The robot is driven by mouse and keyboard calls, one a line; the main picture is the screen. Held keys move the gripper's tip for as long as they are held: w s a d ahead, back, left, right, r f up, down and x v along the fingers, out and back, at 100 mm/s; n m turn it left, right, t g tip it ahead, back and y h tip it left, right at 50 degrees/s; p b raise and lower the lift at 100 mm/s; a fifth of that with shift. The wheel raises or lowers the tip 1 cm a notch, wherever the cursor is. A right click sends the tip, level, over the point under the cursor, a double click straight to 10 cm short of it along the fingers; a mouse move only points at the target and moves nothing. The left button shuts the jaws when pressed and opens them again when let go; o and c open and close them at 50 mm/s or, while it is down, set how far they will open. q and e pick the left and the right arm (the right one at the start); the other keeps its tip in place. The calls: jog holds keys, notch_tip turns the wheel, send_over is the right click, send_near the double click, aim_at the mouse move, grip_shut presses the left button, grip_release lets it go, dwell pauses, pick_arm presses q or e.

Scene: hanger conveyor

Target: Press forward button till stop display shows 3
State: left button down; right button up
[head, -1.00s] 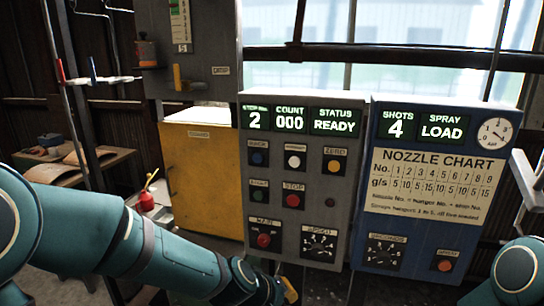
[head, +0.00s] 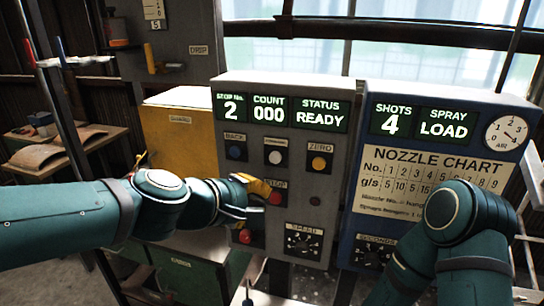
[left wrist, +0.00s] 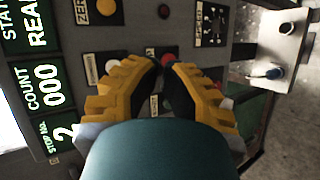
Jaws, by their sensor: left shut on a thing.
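The grey control panel (head: 262,105) carries a lit stop display (head: 230,107) showing 2. A white button (head: 275,157), its label too small to read, sits between the blue BACK button (head: 236,153) and the yellow ZERO button (head: 319,163). The white button also shows in the left wrist view (left wrist: 113,65). My left gripper (head: 268,192) is in front of the panel, below the white button and beside the red STOP button (head: 276,198). Its yellow fingers (left wrist: 161,64) are shut with tips close together; what they grip cannot be made out. My right gripper is out of view.
COUNT reads 000 and STATUS reads READY. A blue cabinet (head: 352,190) with SHOTS 4, SPRAY LOAD and a nozzle chart stands at right, partly behind my right arm. A yellow cabinet (head: 180,145) stands at left. A red MAIN button (head: 245,236) is below my left gripper.

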aim_at(275, 158)
pick_arm(q)
jog(key=shift+w+d, duration=0.45)
jog(key=shift+w, duration=0.95)
jog(key=shift+w+d, duration=0.45)
jog(key=shift+w, duration=0.95)
jog(key=shift+w+d, duration=0.45)
jog(key=shift+w, duration=0.95)
jog(key=shift+w, duration=0.15)
jog(key=shift+w+d, duration=0.15)
jog(key=shift+w, duration=0.1)
